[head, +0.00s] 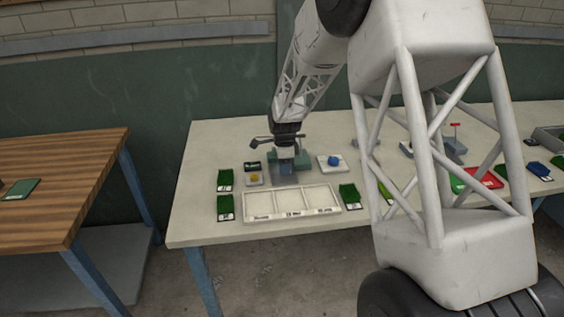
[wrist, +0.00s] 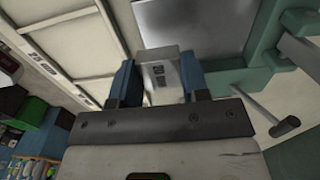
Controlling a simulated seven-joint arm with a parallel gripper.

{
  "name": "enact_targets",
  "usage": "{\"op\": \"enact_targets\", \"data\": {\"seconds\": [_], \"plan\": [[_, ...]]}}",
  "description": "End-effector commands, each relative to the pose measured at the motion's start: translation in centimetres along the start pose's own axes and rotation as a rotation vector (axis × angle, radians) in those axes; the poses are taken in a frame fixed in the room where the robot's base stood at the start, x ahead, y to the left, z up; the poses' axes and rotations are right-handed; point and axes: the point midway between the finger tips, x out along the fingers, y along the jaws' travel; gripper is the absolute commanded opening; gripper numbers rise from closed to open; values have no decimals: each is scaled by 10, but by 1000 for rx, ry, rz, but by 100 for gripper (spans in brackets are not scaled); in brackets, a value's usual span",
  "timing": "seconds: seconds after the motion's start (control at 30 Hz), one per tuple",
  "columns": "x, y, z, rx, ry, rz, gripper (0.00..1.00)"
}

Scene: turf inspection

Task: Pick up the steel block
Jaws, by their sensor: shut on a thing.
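The steel block (wrist: 161,76) is a small light-grey metal piece with dark print on its face, seen in the wrist view. My gripper (wrist: 158,82) is shut on it, with one blue finger on each side. In the head view my gripper (head: 286,153) points down over the left half of the pale table, at a teal fixture. The block cannot be made out there. Whether the block touches the surface below is hard to tell.
A grey steel plate (wrist: 205,22) and teal fixture (wrist: 228,82) with a lever (wrist: 285,128) are close by. A white compartment tray (head: 291,217) lies in front. Green turf samples (head: 224,179), a yellow item (head: 253,179) and a blue item (head: 334,160) stand around.

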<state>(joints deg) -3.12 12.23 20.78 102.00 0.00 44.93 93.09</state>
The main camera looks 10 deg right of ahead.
Motion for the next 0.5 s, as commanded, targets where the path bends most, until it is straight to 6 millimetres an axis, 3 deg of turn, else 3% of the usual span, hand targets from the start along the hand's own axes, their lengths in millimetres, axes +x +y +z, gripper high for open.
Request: {"op": "enact_targets", "data": {"seconds": [0.5], "plan": [[-8, 82, -4, 0, 0, 0, 6]]}}
